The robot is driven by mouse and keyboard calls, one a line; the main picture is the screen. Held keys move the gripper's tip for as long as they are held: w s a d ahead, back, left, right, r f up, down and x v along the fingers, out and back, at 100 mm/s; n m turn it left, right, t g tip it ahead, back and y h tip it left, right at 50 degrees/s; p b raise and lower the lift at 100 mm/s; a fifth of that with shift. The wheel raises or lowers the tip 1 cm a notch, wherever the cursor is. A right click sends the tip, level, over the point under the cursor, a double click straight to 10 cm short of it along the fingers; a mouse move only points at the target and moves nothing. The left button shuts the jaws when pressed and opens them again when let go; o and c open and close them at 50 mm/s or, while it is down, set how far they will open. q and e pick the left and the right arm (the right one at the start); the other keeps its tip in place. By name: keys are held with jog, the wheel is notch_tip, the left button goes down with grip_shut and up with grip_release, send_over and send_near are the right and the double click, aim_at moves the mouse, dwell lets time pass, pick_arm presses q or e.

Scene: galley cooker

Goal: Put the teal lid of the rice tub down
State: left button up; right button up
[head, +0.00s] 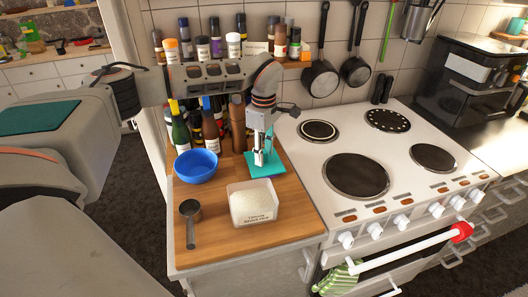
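The teal lid (274,168) is at the back of the wooden counter, behind the rice tub, right under my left gripper (261,160). The gripper points down and its fingertips meet the lid. I cannot tell whether the fingers are closed on it or whether the lid lies fully flat on the wood. The rice tub (254,206) is a clear square box of white rice with a printed label. It stands upright and uncovered near the counter's right edge. My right gripper is not in view.
A blue bowl (196,166) stands left of the lid, with bottles (181,133) behind it. A dark measuring cup (190,210) lies at front left. The white cooker (350,205) adjoins on the right. The wood in front of the tub is bare.

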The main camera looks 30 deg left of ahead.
pick_arm(q)
notch_tip(320, 180, up, 12)
jog(key=shift+r+b, duration=0.2)
jog(key=shift+b, duration=0.1)
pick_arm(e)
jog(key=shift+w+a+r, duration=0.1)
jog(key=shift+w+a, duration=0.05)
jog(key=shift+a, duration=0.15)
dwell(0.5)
